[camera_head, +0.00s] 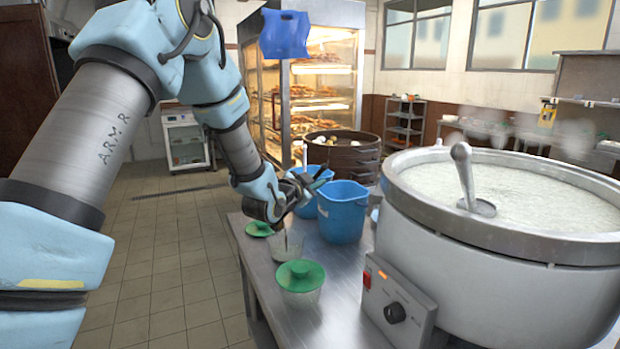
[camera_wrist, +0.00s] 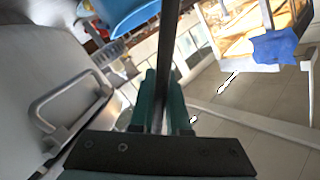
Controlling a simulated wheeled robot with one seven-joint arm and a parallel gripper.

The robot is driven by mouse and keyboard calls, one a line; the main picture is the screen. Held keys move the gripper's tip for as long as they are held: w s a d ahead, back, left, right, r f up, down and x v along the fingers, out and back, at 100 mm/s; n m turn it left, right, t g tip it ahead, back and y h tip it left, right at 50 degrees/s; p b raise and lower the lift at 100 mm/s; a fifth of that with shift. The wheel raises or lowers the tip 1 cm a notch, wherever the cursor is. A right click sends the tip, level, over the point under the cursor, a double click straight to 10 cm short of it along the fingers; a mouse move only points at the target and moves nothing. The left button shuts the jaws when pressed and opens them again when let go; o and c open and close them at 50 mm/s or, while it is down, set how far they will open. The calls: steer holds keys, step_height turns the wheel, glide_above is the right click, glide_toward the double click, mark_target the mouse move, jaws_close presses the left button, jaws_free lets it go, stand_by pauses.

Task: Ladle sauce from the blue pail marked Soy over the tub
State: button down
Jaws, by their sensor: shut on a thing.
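My gripper (camera_head: 284,203) is shut on a thin dark handle, which looks like the ladle's; the handle (camera_wrist: 172,45) also rises between the teal fingers (camera_wrist: 160,105) in the wrist view. Its lower end hangs at an open clear tub (camera_head: 290,247) on the steel table; whether it touches the tub, or holds sauce, I cannot tell. Two blue pails stand behind, one nearer (camera_head: 343,212) and one farther left (camera_head: 312,180), partly hidden by my gripper. I cannot read a Soy mark on either. A blue pail (camera_wrist: 120,14) shows at the top of the wrist view.
A tub with a green lid (camera_head: 300,276) stands in front of the open tub, and another green lid (camera_head: 259,228) lies behind it. A big congee pot (camera_head: 480,275) with its own ladle (camera_head: 465,180) fills the right. A brown steamer (camera_head: 343,155) stands behind the pails.

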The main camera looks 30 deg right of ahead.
steer(key=s+d+f+m+y+b, duration=0.1)
steer(key=s+d+f+m+b, duration=0.1)
steer(key=f+b, duration=0.3)
steer(key=s+d+f+m+t+b, duration=0.1)
steer(key=s+d+f+m+b, duration=0.2)
steer(key=s+f+m+b, duration=0.1)
steer(key=shift+s+d+f+m+y+b, duration=0.15)
steer(key=shift+s+f+m+y+b, duration=0.25)
steer(key=shift+f+m+b, duration=0.5)
stand_by(0.5)
steer(key=shift+f, duration=0.15)
stand_by(1.1)
